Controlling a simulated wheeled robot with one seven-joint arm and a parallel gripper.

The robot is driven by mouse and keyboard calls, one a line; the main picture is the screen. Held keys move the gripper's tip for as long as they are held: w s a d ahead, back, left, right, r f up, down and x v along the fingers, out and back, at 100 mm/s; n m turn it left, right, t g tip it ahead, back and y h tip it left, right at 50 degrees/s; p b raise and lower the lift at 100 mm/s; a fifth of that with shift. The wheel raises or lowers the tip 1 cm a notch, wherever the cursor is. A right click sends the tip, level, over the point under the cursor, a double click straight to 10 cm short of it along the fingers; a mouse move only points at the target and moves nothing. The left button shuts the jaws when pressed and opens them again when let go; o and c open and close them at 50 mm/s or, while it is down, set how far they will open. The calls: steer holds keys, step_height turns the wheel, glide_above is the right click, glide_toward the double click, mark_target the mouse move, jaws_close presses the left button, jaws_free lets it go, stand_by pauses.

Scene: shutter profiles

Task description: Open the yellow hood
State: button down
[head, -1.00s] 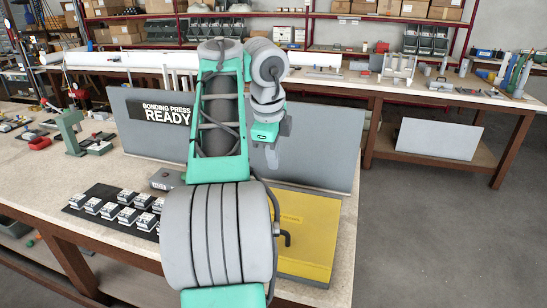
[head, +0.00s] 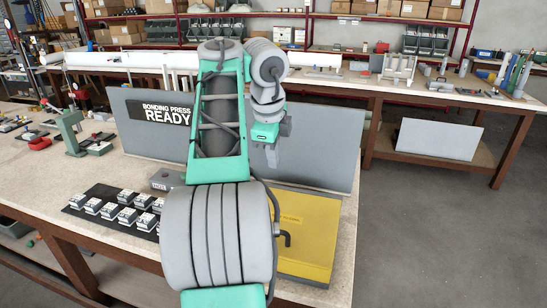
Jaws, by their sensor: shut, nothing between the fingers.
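The yellow hood (head: 308,225) lies at the front right corner of the workbench, with its flat top showing. A dark bent handle (head: 286,238) stands at its left part. My arm hides the hood's left side. My gripper (head: 272,166) hangs above and behind the hood, in front of the grey panel, pointing down. It is apart from the handle. Its fingers are small in the picture and look closed, with nothing seen between them.
A grey panel with a sign reading "BONDING PRESS READY" (head: 163,113) stands behind the hood. A black tray (head: 76,210) with several small blocks lies to the left, and a grey box (head: 166,179) sits near it. Open floor (head: 430,240) lies to the right.

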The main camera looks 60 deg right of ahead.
steer(key=c, duration=1.5)
jaws_free()
steer(key=shift+o, duration=0.2)
steer(key=p+v, duration=0.6)
steer(key=v, duration=0.1)
steer(key=shift+r+p, duration=0.3)
steer(key=shift+r, duration=0.05)
steer(key=shift+w+a, duration=0.15)
